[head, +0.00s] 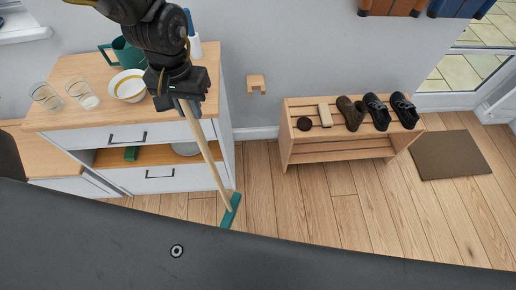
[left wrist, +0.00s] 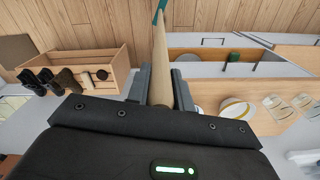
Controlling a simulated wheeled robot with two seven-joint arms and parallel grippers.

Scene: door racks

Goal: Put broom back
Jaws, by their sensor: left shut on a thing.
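The broom has a pale wooden handle (head: 206,150) and a green head (head: 230,212). My left gripper (head: 182,100) is shut on the handle near its upper end, in front of the cabinet. The broom slants down and to the right, its head low over the wooden floor; I cannot tell if it touches. The left wrist view shows the handle (left wrist: 160,60) between my fingers and the green head (left wrist: 160,8) at the far end. A small wooden wall holder (head: 256,84) is fixed to the wall, right of the gripper and empty. My right gripper is not in view.
A cabinet (head: 130,133) carries two glasses, a bowl (head: 128,86) and a green pitcher (head: 127,53). A wooden shoe rack (head: 335,145) with shoes stands at the wall to the right. A brown mat (head: 451,154) lies beyond it. Floor between cabinet and rack is clear.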

